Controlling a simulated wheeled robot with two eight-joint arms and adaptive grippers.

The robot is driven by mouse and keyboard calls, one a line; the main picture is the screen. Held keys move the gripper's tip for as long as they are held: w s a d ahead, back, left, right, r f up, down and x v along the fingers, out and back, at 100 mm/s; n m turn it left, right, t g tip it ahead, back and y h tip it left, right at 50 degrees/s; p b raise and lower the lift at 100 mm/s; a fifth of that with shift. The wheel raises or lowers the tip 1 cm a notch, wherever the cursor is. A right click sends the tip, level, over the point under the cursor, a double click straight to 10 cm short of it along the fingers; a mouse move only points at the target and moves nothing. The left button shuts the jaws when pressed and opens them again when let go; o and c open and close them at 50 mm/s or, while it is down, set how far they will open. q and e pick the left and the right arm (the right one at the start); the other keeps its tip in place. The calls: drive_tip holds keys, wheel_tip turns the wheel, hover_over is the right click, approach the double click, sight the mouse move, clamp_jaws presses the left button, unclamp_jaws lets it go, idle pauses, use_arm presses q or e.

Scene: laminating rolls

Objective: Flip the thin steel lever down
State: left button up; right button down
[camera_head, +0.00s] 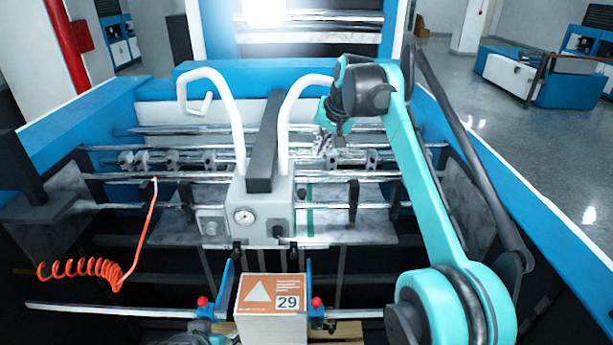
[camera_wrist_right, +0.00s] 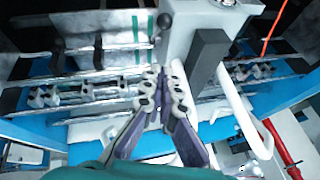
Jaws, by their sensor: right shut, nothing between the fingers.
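My right gripper (camera_head: 322,145) hangs over the machine, just right of the grey central box (camera_head: 262,212) in the head view. In the right wrist view its fingers (camera_wrist_right: 165,75) are shut with nothing between them, close to the box's side wall. A small thin rod with a dark rounded end (camera_wrist_right: 164,22) stands at the side of the box in that view, apart from the fingertips. It may be the steel lever, but I cannot tell surely. The lever is not clear in the head view. My left gripper does not show.
White curved hoses (camera_head: 215,100) and a dark bar (camera_head: 265,145) rise over the box. Steel rods (camera_head: 130,178) with clamps cross the machine. A coiled orange hose (camera_head: 95,268) hangs at left. A stack with an orange label marked 29 (camera_head: 272,295) stands in front.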

drive_tip(key=p, duration=0.2)
approach(306, 191)
drive_tip(key=w+f, duration=0.1)
drive_tip(key=w+a+f, duration=0.1)
drive_tip(key=w+f, duration=0.1)
drive_tip(key=w+a+f, duration=0.1)
drive_tip(key=f, duration=0.1)
drive_tip(key=shift+w, duration=0.15)
drive_tip(key=shift+w, duration=0.2)
